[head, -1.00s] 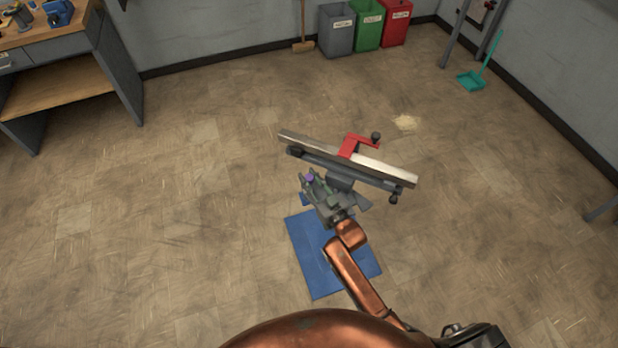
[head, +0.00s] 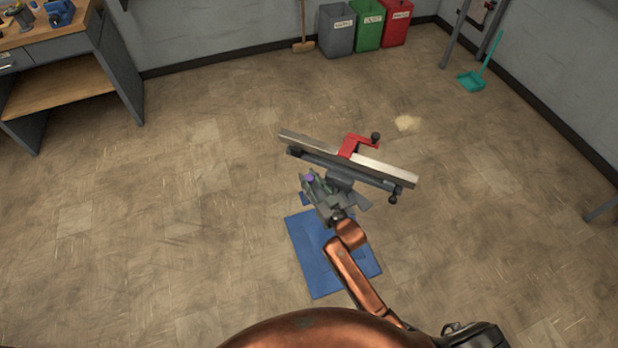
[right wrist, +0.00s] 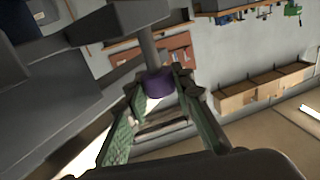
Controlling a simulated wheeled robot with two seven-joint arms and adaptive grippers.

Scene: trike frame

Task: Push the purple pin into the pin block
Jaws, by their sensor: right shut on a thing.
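The purple pin shows in the right wrist view as a purple head (right wrist: 158,83) with a grey shaft running up to a dark grey block (right wrist: 125,20), likely the pin block. How deep the shaft sits in it I cannot tell. My right gripper (right wrist: 160,88) is shut on the pin, with the purple head between its green-padded fingertips. In the head view the purple head (head: 310,178) is a small spot at my right gripper (head: 312,182), just in front of the stand. My left gripper is not in view.
A silver bar (head: 390,173) with a red clamp (head: 350,146) lies across the stand, close beyond my right gripper. A blue mat (head: 308,262) lies on the floor below my arm. A workbench (head: 60,70) stands at the far left; the floor between is clear.

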